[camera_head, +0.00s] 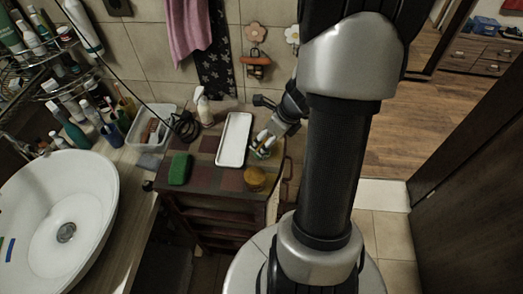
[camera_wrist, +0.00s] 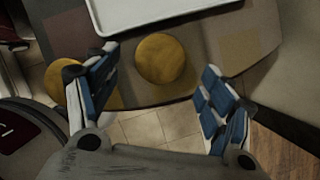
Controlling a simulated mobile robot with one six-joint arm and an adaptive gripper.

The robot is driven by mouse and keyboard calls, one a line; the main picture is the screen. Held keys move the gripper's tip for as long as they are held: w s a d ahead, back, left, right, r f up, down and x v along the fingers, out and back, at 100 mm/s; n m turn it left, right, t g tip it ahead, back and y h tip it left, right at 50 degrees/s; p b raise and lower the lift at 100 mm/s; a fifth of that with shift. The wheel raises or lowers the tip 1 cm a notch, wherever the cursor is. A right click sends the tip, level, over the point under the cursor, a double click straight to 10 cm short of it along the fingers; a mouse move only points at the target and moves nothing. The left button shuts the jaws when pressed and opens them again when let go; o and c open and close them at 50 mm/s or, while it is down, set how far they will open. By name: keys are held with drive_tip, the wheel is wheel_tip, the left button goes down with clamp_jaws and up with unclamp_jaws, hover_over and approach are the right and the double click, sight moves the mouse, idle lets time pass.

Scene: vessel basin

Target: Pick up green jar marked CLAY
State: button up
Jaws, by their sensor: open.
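My gripper (camera_head: 264,145) is open above the right edge of the cabinet top, beside the white tray. In the wrist view its blue-padded fingers (camera_wrist: 160,95) are spread and empty. A round yellow lid or jar top (camera_wrist: 162,58) shows beyond and between the fingers, apart from them. A second yellow round thing (camera_wrist: 58,80) is partly hidden behind the left finger. In the head view one yellow jar (camera_head: 254,180) stands at the cabinet's front right; another yellow patch shows under my gripper. No CLAY marking is readable, and I cannot tell a green jar body.
The white tray (camera_head: 223,160) lies on the checkered cabinet top (camera_head: 210,182). A green block (camera_head: 180,168) lies at its left. A spray bottle (camera_head: 204,108) and a clear bin (camera_head: 141,133) stand behind. A white basin (camera_head: 90,205) is at left. Floor is free at right.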

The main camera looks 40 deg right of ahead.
sight(262, 143)
drive_tip(key=b+x, duration=0.2)
drive_tip(key=x, duration=0.3)
drive_tip(key=shift+w+a+b, duration=0.1)
drive_tip(key=shift+w+b, duration=0.1)
drive_tip(key=shift+b, duration=0.2)
drive_tip(key=shift+c, duration=0.2)
drive_tip(key=c, duration=1.2)
